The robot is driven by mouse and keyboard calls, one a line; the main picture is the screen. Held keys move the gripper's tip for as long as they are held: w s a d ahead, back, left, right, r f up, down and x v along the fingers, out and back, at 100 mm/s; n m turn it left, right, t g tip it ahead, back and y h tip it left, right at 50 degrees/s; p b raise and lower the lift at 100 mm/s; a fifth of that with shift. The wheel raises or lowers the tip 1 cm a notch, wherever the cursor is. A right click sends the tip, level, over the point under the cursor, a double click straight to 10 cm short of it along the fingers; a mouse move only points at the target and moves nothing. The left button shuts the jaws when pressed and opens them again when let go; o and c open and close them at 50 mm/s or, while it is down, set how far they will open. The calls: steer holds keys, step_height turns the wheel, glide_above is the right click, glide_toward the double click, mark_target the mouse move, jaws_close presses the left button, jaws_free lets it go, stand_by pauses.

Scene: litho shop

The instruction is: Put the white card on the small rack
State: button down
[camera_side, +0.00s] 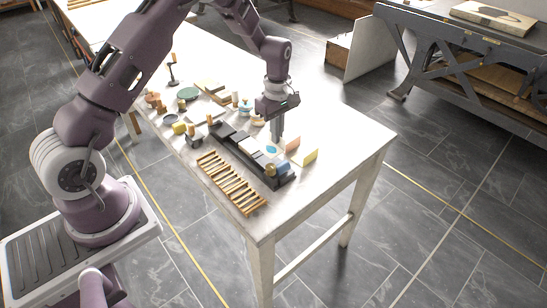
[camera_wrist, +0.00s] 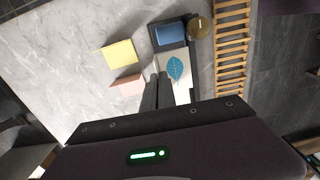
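The white card (camera_wrist: 174,68) has a blue leaf print and shows over the black tray (camera_wrist: 195,62) in the wrist view. In the side view the card (camera_side: 270,150) is a pale patch with a blue spot, near the tray's right part. A wooden slatted rack (camera_side: 230,182) lies in front of the tray; it also shows at the right of the wrist view (camera_wrist: 231,50). My gripper (camera_side: 277,140) points down at the card. Its dark fingers (camera_wrist: 158,76) are close together beside the card's left edge; whether they pinch that edge is unclear.
A yellow block (camera_side: 309,156) and a pinkish block (camera_side: 292,144) stand behind the tray. A blue pad (camera_wrist: 170,33) and a round brass-coloured piece (camera_wrist: 199,26) sit at the tray's end. Several small dishes and tools crowd the table's left. The table's right (camera_side: 350,135) is clear.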

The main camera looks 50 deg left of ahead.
steer(key=s+a, duration=0.3)
steer(key=s, duration=1)
steer(key=shift+w+f, duration=0.15)
steer(key=shift+f, duration=2.9)
steer(key=shift+f, duration=0.15)
steer(key=c, duration=2.1)
jaws_free()
steer(key=shift+c, duration=0.2)
steer(key=o, duration=0.5)
steer(key=shift+c, duration=1.4)
